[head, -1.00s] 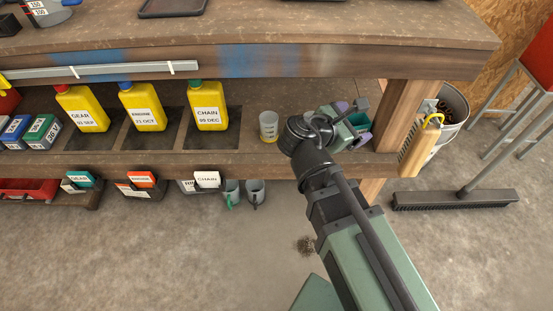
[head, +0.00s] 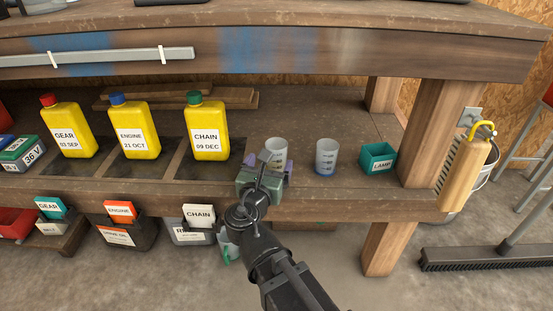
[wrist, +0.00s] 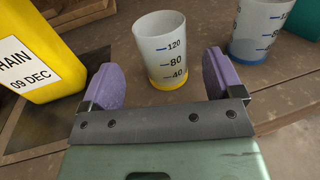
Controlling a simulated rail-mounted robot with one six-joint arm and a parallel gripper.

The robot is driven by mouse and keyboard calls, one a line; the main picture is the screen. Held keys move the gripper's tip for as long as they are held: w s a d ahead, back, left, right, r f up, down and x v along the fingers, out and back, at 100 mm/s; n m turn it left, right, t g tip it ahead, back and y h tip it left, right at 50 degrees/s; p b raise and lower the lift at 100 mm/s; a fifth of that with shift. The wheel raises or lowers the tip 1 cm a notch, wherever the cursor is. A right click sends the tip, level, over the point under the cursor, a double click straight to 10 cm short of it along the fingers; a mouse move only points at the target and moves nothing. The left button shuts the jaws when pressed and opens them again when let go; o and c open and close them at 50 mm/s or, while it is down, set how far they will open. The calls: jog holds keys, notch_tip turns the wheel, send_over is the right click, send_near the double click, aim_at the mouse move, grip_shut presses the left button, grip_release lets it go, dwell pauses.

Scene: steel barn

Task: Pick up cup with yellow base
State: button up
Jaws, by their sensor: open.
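The cup with the yellow base (wrist: 166,52) stands upright on the shelf and is whitish with blue marks 120, 80 and 40. In the wrist view it stands just ahead of my gripper (wrist: 163,80), roughly centred between the purple finger pads and seemingly beyond their tips. In the head view the cup (head: 277,152) stands behind my gripper (head: 265,170), which partly hides its lower part. My gripper is open and empty. A similar cup with a blue base (head: 326,157) stands to the right; it also shows in the wrist view (wrist: 262,30).
A yellow CHAIN bottle (head: 208,125) stands close on the left, with ENGINE (head: 128,127) and GEAR bottles beyond. A green LAMP bin (head: 377,158) and a wooden post (head: 432,135) are at right. The thick bench top (head: 300,50) overhangs the shelf.

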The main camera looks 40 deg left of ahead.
aim_at(273, 159)
jog(key=x, duration=0.5)
jog(key=shift+w, duration=0.1)
jog(key=shift+d, duration=0.1)
jog(key=c, duration=1)
